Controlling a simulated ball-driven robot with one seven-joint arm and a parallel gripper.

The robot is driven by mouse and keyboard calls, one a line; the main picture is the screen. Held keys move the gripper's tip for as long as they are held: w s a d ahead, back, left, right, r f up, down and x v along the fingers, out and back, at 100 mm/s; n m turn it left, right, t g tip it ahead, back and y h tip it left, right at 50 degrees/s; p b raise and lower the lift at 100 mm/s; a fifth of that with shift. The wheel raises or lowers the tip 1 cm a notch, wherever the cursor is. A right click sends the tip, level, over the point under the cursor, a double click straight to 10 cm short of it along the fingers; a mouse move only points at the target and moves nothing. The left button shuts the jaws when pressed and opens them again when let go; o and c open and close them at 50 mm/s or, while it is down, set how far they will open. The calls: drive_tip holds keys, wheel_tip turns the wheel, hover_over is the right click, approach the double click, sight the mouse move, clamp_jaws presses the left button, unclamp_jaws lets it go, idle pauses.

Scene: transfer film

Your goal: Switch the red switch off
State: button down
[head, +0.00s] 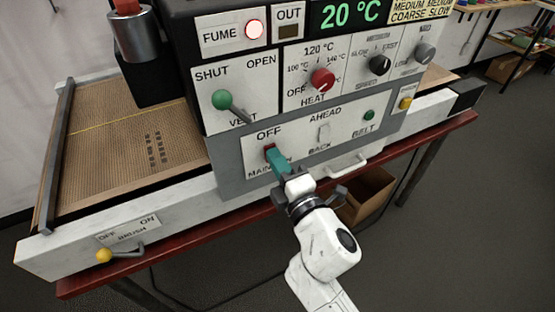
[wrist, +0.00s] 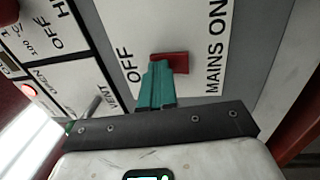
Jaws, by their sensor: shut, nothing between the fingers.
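The red switch (head: 269,149) is on the front panel, between the label OFF above and the label MAINS ON, partly hidden, below. In the wrist view the red switch (wrist: 178,61) shows as a red block just beyond my fingertips, partly covered by them. My gripper (head: 274,157) is shut with its teal fingers together and nothing held. In the wrist view my gripper (wrist: 157,72) has its tips at the red block; they overlap it in the picture, and I cannot tell if they touch. I cannot tell which way the switch is set.
Beside it on the panel are a pale AHEAD/BACK switch (head: 324,133) and a green belt button (head: 369,115). Above are the green-knobbed vent lever (head: 222,99), the red heat knob (head: 322,80) and the lit red fume lamp (head: 254,29). A handle (head: 347,166) juts out below right.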

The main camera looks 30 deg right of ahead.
drive_tip(key=s+f+b, duration=0.1)
drive_tip(key=s+b, duration=0.2)
drive_tip(key=s, duration=0.7)
drive_tip(key=shift+s+f, duration=0.15)
drive_tip(key=shift+s, duration=0.25)
